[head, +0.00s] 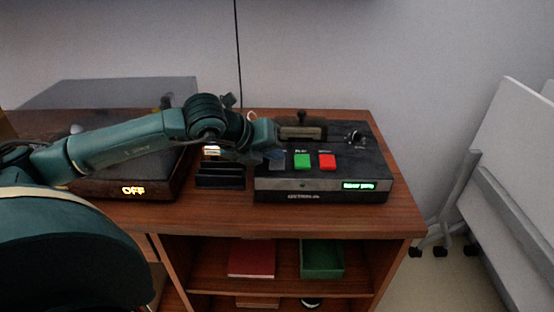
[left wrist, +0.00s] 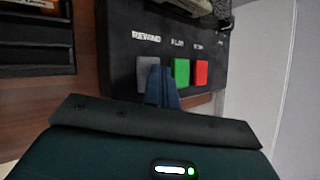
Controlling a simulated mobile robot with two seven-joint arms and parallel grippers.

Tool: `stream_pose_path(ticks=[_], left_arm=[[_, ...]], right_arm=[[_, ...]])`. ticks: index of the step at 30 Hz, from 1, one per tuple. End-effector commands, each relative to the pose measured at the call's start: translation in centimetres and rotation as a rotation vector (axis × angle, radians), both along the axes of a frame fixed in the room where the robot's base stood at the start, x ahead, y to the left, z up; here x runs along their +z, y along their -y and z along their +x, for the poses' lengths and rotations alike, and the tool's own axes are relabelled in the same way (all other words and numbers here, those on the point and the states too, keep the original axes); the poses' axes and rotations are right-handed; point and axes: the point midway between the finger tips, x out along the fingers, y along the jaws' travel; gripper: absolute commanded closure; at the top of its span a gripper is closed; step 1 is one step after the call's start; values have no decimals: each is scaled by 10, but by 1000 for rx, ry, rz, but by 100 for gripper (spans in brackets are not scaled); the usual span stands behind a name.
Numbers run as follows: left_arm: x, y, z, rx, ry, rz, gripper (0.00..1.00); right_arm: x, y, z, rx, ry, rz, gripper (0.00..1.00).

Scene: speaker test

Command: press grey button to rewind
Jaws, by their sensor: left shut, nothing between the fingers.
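The black tape player (head: 330,184) stands on the right part of the wooden cabinet top. Its grey button (left wrist: 146,72), under the label REWIND, is left of a green button (head: 302,161) and a red button (head: 327,161). My left gripper (head: 272,148) is shut and empty, with its fingertips at the grey button. In the left wrist view the blue-green fingers (left wrist: 161,88) overlap the right side of the grey button, beside the green one. I cannot tell whether they touch it. My right gripper is not in view.
A dark box with a lit OFF display (head: 133,190) stands at the left under my arm. Black slotted holders (head: 219,176) sit between it and the player. A red item (head: 251,258) and green box (head: 321,259) are on the shelf below. A white folded table (head: 510,180) stands right.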

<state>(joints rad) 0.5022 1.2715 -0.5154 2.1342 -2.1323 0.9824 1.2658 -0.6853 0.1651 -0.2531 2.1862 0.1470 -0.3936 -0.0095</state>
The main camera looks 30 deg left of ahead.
Motion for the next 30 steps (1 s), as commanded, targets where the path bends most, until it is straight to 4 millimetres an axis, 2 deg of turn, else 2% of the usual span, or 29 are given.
stream_pose_path(ticks=[6,16,30], left_arm=[[0,0,0,0,-3,-1,100],[17,0,0,0,-1,0,100],[23,0,0,0,0,0,100]], right_arm=[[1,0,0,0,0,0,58],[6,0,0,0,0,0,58],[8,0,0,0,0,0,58]])
